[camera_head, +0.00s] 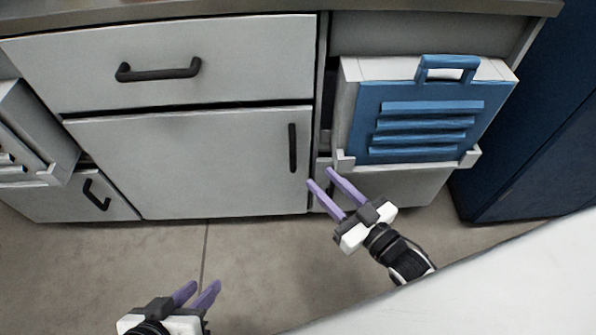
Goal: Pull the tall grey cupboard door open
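The grey cupboard door (200,165) stands below a wide drawer and looks closed in its frame. Its black vertical handle (292,148) is near its right edge. My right gripper (322,178) is open and empty, with its two purple fingers apart. Its fingertips show just below and right of the handle; I cannot tell how far they are from the door. My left gripper (203,287) is low in the view, with its purple fingers apart and nothing between them, over the floor and clear of the door.
A grey drawer (230,50) with a black handle (158,70) is above the door. A blue louvred unit (425,120) stands out at the right, close to my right gripper. A dark blue cabinet (530,150) is far right. The floor (265,260) in front is clear.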

